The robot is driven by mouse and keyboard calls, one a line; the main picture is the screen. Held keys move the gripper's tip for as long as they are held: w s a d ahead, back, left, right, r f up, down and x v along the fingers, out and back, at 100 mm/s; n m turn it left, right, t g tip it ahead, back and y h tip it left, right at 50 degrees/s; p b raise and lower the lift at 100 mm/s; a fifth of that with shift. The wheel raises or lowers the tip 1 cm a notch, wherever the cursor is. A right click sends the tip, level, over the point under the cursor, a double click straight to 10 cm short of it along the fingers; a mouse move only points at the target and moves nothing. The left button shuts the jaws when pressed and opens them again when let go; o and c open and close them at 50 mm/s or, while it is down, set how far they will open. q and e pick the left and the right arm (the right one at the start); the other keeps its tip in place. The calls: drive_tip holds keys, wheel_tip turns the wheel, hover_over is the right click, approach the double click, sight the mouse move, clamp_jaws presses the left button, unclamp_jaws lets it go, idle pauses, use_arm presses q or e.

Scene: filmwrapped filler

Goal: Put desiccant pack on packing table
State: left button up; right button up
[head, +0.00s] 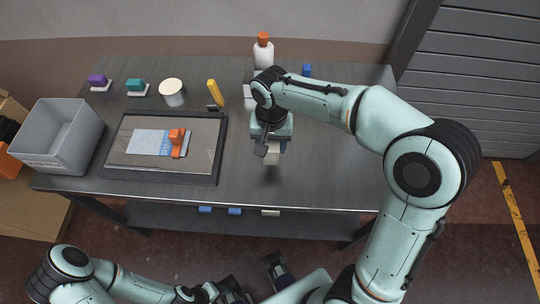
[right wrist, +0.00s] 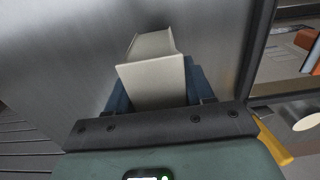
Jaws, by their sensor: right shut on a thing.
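My right gripper (head: 270,143) points down over the packing table (head: 330,160), right of the dark-framed mat. It is shut on an off-white, box-shaped pack (head: 272,157), which I take for the desiccant pack. The pack also shows in the right wrist view (right wrist: 152,72), between the blue fingers of the gripper (right wrist: 155,92). A shadow lies just below it on the tabletop; I cannot tell whether it touches. My left gripper (head: 235,291) is low at the bottom edge, away from the table, and its fingers are unclear.
A dark-framed mat (head: 112,172) carries a white-blue sheet and an orange tool (head: 178,142). A grey bin (head: 88,150) stands at left. Purple and teal items, a white cup (head: 172,90), a yellow-handled tool (head: 214,93) and an orange-capped bottle (head: 263,53) line the back. The right front is bare.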

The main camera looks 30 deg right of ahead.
drive_tip(key=shift+f+b, duration=0.45)
drive_tip(key=shift+f, duration=2.85)
drive_tip(key=shift+f, duration=0.2)
drive_tip(key=o, duration=1.2)
drive_tip(key=shift+r, duration=0.35)
wheel_tip(320, 180, up, 12)
drive_tip(key=shift+f+p, duration=0.15)
drive_tip(key=shift+p, duration=0.85)
